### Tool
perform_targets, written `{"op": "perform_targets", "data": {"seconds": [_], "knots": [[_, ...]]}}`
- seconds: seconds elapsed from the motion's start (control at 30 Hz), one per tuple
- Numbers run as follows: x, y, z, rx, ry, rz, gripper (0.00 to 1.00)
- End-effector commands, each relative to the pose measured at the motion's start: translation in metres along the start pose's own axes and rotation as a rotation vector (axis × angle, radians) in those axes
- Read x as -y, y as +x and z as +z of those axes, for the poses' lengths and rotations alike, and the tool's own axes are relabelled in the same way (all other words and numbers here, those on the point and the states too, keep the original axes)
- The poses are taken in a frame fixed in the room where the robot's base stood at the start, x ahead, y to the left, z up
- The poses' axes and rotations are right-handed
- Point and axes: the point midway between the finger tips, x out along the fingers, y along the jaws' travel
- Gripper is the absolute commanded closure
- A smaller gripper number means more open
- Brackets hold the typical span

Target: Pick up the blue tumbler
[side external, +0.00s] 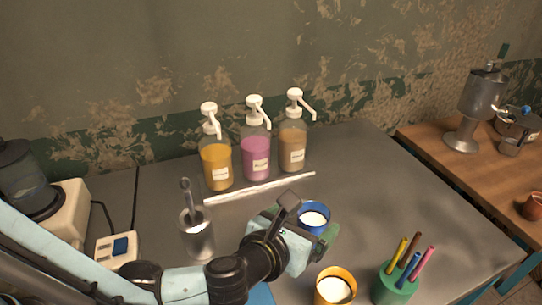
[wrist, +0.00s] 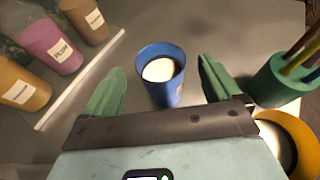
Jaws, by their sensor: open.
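The blue tumbler (wrist: 161,84) stands upright on the grey counter with white liquid inside. In the wrist view it sits between and just beyond the two green fingers of my gripper (wrist: 160,90), which is open, with space on both sides. In the side view the blue tumbler (side external: 313,217) shows its rim and upper wall just past my gripper (side external: 318,236). Its lower part is hidden there behind the gripper.
A yellow cup (side external: 335,288) of white liquid and a green pen holder (side external: 396,284) stand at the front right. A metal container (side external: 197,235) with a utensil stands left. The counter's right side (side external: 410,200) is clear.

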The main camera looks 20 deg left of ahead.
Motion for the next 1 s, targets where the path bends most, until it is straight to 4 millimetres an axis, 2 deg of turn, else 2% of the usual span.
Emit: {"op": "perform_targets", "data": {"seconds": [0.17, 0.5, 0.83, 1.0], "knots": [[-0.001, 0.01, 0.0, 0.0, -0.001, 0.002, 0.09], [0.001, 0.052, -0.002, 0.001, 0.0, 0.002, 0.09], [0.001, 0.058, -0.002, 0.0, 0.0, 0.001, 0.09], [0.001, 0.058, -0.002, 0.0, 0.0, 0.001, 0.35]]}}
